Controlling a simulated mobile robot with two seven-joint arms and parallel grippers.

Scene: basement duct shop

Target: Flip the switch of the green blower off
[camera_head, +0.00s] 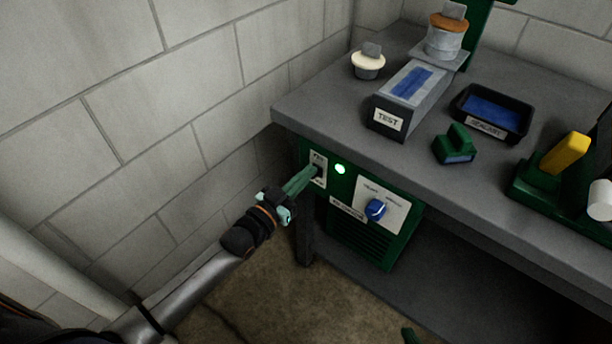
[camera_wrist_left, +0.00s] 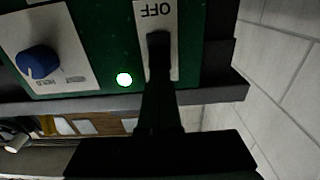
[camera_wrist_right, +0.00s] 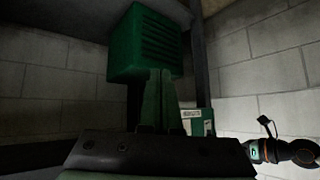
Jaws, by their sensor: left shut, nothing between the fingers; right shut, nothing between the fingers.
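The green blower (camera_head: 372,240) hangs under the front edge of the grey bench. Its face carries a white switch plate (camera_head: 319,160), a lit green lamp (camera_head: 340,169) and a blue knob (camera_head: 376,209). My left gripper (camera_head: 313,173) is shut, with its fingertips at the switch plate. In the left wrist view the plate (camera_wrist_left: 143,14) reads OFF, upside down, and the dark fingertips (camera_wrist_left: 158,40) cover the switch lever, so its position and any contact cannot be told. The lamp (camera_wrist_left: 124,79) is lit there too. My right gripper (camera_wrist_right: 160,75) is shut and empty, below the blower (camera_wrist_right: 146,45).
The bench top (camera_head: 330,105) holds a grey TEST box (camera_head: 408,95), a black sealant tray (camera_head: 492,112), a green block (camera_head: 455,144) and a yellow-handled item (camera_head: 566,153). A block wall (camera_head: 190,90) stands close at the left. Floor shows below the blower.

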